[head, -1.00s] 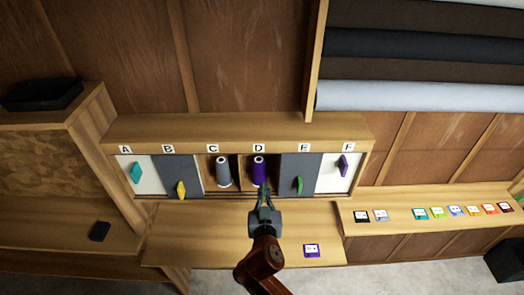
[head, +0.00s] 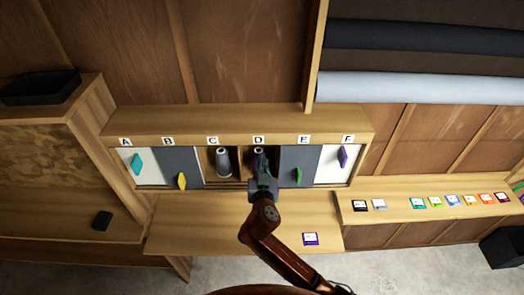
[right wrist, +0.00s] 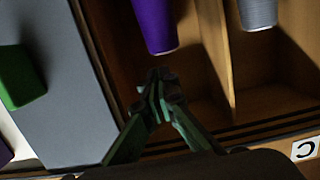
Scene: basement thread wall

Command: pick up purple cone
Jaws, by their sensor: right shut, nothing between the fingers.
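The purple cone (head: 257,156) stands in the open compartment under label D and is mostly hidden behind my right gripper in the head view. The purple cone (right wrist: 154,24) shows at the top of the right wrist view. My right gripper (head: 262,168) is at the opening of compartment D, in front of the cone. In the right wrist view its fingertips (right wrist: 160,82) are shut with nothing between them, and a small gap shows between them and the cone's near end. My left gripper is not in view.
A grey cone (head: 223,161) stands in compartment C, behind a thin divider (right wrist: 222,60). Grey and white sliding panels with coloured handles flank the opening, including a green handle (head: 298,176).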

